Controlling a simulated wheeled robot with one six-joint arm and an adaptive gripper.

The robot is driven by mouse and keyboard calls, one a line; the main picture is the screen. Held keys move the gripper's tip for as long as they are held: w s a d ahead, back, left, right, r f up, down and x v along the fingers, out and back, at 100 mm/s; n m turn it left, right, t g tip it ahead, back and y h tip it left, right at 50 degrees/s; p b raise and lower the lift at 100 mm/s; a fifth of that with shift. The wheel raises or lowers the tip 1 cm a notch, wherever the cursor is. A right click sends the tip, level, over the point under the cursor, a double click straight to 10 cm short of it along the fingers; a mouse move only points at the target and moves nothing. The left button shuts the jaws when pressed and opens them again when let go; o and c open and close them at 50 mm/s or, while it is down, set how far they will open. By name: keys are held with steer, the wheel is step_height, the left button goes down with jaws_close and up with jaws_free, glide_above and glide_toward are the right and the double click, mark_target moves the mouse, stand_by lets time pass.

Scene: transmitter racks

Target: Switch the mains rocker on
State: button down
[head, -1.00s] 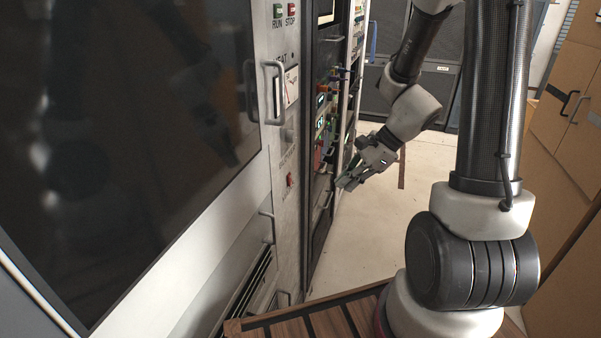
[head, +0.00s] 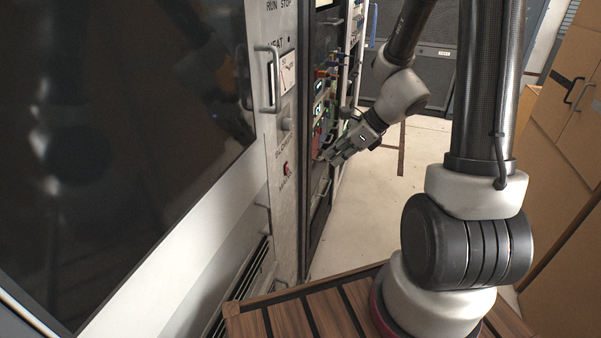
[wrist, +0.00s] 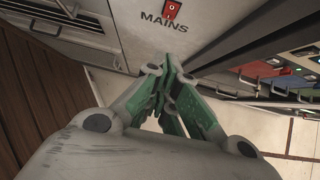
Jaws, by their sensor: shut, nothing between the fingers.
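The mains rocker (wrist: 172,9) is a small red switch on a pale metal panel, with the word MAINS printed beside it in the wrist view. In the head view the red rocker (head: 287,169) sits low on the narrow panel left of the dark rack. My gripper (head: 333,157) is to the right of the rocker in the head view, in front of the dark rack and apart from the rocker. In the wrist view my gripper (wrist: 168,62) has its green-padded fingers together, empty, pointing toward the panel below the MAINS label. I cannot tell the rocker's position.
A handle (head: 268,80) and a meter (head: 287,72) stand above the rocker on the same panel. Coloured modules (wrist: 285,80) with handles line the rack on the right. A wooden slatted platform (head: 300,316) lies below; the pale floor beyond is open.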

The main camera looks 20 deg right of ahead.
mark_target(287, 169)
steer(key=w+a+r+x, duration=0.1)
steer(key=x, duration=1.1)
steer(key=shift+w+a+r, duration=0.2)
steer(key=shift+a+r, duration=0.05)
steer(key=shift+a, duration=0.2)
steer(key=shift+w+a+f, duration=0.1)
steer(key=shift+w+a, duration=0.1)
steer(key=shift+a, duration=0.05)
